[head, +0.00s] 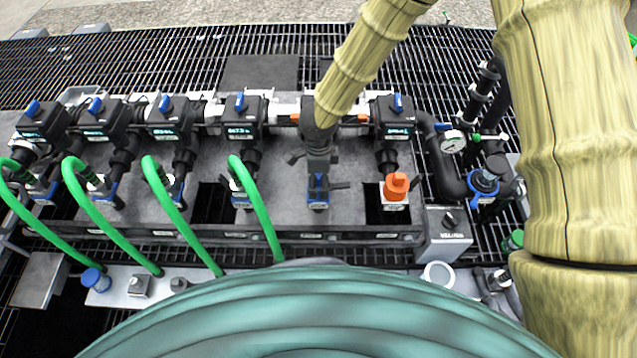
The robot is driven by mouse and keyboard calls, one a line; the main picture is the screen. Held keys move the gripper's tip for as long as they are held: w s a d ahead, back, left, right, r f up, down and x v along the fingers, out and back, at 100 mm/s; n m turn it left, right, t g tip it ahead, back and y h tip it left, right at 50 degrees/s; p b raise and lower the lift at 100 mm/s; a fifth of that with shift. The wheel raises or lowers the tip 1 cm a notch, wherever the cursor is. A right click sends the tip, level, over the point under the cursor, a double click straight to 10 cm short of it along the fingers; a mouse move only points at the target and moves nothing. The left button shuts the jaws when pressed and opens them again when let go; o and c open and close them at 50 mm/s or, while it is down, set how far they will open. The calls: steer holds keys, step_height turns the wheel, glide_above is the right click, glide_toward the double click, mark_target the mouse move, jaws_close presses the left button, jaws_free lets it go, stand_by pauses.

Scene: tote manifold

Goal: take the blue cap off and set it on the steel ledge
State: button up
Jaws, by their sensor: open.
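A blue cap (318,183) sits on a port in the manifold row, right of the green hoses; the gripper partly hides it. My gripper (318,167) is open and comes down from above, directly over this cap. Its dark fingers are spread around the cap's upper part; I cannot tell whether they touch it. The steel ledge (215,274) runs along the front below the manifold, partly hidden by my teal body. Another blue cap (96,280) is on the ledge's left part.
An orange cap (396,186) stands close on the right. Green hoses (262,210) arch over the ledge on the left. A grey box (447,229), a white ring (438,274) and a pressure gauge (453,141) are on the right. Small grey fittings (138,286) occupy part of the ledge.

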steer(key=shift+f, duration=1.3)
steer(key=c, duration=1.2)
